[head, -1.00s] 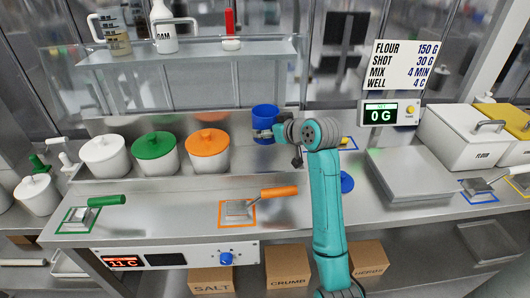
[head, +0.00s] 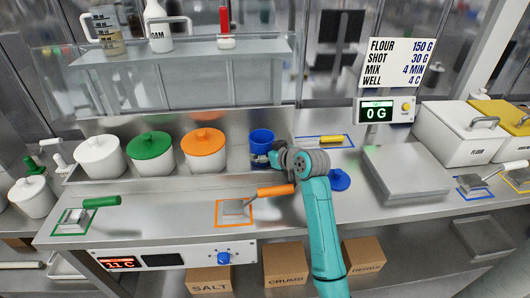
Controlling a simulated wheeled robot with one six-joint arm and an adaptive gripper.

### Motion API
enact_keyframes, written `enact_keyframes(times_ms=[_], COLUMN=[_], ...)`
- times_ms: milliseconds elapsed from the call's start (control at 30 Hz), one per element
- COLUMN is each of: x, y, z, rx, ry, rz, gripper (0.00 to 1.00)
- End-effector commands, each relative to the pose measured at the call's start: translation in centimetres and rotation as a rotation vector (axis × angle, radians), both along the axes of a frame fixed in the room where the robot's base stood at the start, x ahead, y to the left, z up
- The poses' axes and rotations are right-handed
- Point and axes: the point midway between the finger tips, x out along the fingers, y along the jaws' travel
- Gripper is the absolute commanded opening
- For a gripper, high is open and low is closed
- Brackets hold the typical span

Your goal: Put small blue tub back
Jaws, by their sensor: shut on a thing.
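The small blue tub (head: 263,141) is upright and without its lid at the right end of the raised back tray (head: 228,172), to the right of the orange-lidded tub. A round blue lid (head: 340,180) lies flat on the counter to the right of my arm.
White (head: 100,156), green-lidded (head: 152,155) and orange-lidded (head: 204,150) tubs stand in a row to the left. An orange-handled scoop (head: 262,195) lies on the counter in front. A scale plate (head: 405,175) stands at the right, below a display reading 0 G.

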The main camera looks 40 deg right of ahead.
Motion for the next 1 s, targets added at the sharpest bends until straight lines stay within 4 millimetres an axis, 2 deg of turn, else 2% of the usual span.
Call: enact_keyframes(times_ms=[167, 200, 267, 700, 867, 1000], x=[0.0, 0.0, 0.0, -0.1, -2.0, -4.5], y=[0.0, 0.0, 0.0, 0.0, 0.0, 0.2], z=[-0.2, -0.2, -0.2, 0.2, 1.0, 2.2], rx=[0.0, 0.0, 0.0, 0.0, 0.0, 0.0], ry=[0.0, 0.001, 0.0, 0.0, -0.002, -0.001], rz=[0.0, 0.0, 0.0, 0.0, -0.002, -0.002], gripper=[0.24, 0.84, 0.99, 1.0, 1.0, 1.0])
